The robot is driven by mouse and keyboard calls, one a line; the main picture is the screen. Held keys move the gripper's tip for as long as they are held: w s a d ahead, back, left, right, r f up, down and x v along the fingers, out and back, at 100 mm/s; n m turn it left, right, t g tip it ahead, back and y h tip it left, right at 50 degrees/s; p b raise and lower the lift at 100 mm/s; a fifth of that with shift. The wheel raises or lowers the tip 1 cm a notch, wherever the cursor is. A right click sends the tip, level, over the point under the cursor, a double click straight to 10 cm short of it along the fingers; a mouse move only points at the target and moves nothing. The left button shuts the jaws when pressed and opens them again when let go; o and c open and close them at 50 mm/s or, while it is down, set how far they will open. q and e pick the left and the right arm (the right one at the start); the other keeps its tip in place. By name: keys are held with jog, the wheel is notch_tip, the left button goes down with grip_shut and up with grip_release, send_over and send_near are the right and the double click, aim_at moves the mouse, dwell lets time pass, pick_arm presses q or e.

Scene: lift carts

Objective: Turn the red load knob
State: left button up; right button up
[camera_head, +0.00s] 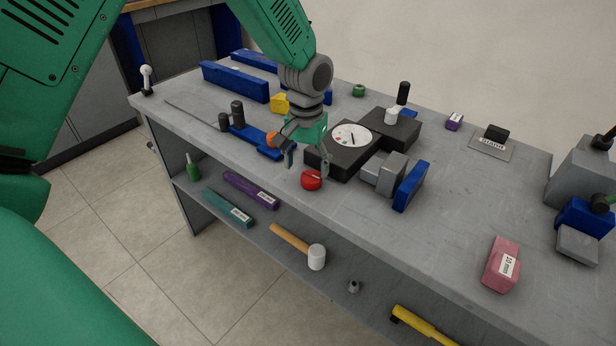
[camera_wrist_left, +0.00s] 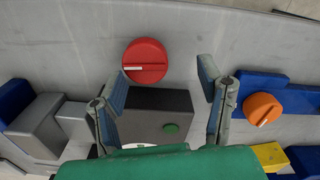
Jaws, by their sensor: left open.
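The red load knob (camera_head: 311,180) sits at the front edge of the grey workbench, just in front of a black box with a white dial (camera_head: 351,135). In the left wrist view the red knob (camera_wrist_left: 145,61) is round, with a white mark on its left half. My left gripper (camera_head: 307,172) hangs over the bench close to the knob. It is open, and its two fingers (camera_wrist_left: 162,80) show apart with nothing between them at the tips. The knob lies just beyond the fingertips, nearer the left finger. My right gripper is not in view.
An orange knob (camera_wrist_left: 262,109) on a blue block is beside the right finger in the wrist view. Grey and blue blocks (camera_head: 411,186) stand right of the dial box. A pink block (camera_head: 501,264) lies farther right. The lower shelf holds a mallet (camera_head: 316,256).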

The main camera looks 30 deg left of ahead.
aim_at(313, 174)
pick_arm(q)
jog(key=shift+s+d+f, duration=0.1)
jog(key=shift+d+f, duration=0.35)
jog(key=shift+f, duration=0.15)
jog(key=shift+d+f, duration=0.4)
jog(key=shift+f, duration=0.2)
jog(key=shift+w+d, duration=0.2)
jog(key=shift+d, duration=0.25)
jog(key=shift+s+a, duration=0.1)
jog(key=shift+a, duration=0.25)
jog(key=shift+c, duration=0.4)
jog(key=shift+a+f, duration=0.15)
jog(key=shift+a, duration=0.4)
jog(key=c, duration=1.1)
jog(key=shift+o, duration=0.2)
jog(key=shift+d, duration=0.45)
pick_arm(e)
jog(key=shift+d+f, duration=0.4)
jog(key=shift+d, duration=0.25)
pick_arm(q)
jog(key=shift+a, duration=0.25)
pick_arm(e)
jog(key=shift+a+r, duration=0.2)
